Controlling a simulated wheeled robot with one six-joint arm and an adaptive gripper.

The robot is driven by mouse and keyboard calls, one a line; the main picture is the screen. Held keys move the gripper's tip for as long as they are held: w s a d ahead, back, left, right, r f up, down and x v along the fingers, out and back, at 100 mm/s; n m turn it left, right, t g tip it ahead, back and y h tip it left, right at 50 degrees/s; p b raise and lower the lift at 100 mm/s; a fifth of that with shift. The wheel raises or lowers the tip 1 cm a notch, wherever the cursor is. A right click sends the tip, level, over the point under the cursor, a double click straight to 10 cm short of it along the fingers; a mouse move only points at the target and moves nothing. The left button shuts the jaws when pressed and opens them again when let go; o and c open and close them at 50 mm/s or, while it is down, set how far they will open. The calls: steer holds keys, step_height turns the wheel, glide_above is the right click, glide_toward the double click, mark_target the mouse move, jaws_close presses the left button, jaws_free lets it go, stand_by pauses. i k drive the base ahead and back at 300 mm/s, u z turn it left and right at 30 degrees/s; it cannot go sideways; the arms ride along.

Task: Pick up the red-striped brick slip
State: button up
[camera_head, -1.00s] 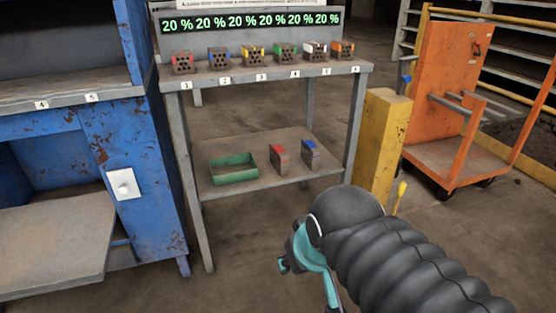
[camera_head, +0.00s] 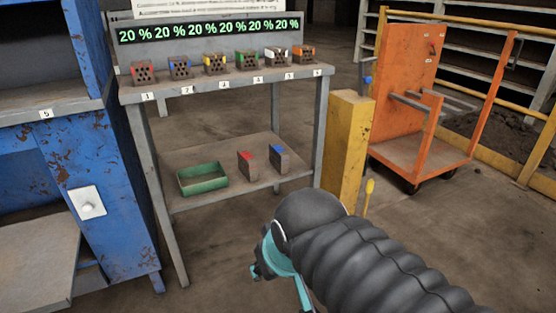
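The red-striped brick slip (camera_head: 247,167) stands upright on the lower shelf of the grey metal rack (camera_head: 218,160). It is a thin brown piece with a red mark on its top. A similar slip with a blue mark (camera_head: 279,159) stands to its right. My gripper (camera_head: 258,268) shows in part at the lower middle, teal and in front of the rack. It is apart from the slip, nearer to the camera. My dark arm hides much of it, and its fingers are too unclear to judge.
A green tray (camera_head: 202,180) lies left of the slips on the lower shelf. Several hollow bricks with coloured marks, such as a red one (camera_head: 143,73), stand on the upper shelf. A yellow post (camera_head: 346,145) and an orange cart (camera_head: 405,110) stand right; a blue cabinet (camera_head: 100,190) stands left.

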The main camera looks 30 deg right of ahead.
mark_target(248, 164)
steer(key=u, duration=0.45)
steer(key=k, duration=0.55)
steer(key=u, duration=0.85)
steer(key=i, duration=1.45)
steer(key=z, duration=1.3)
steer(key=i, duration=0.6)
steer(key=z, duration=0.65)
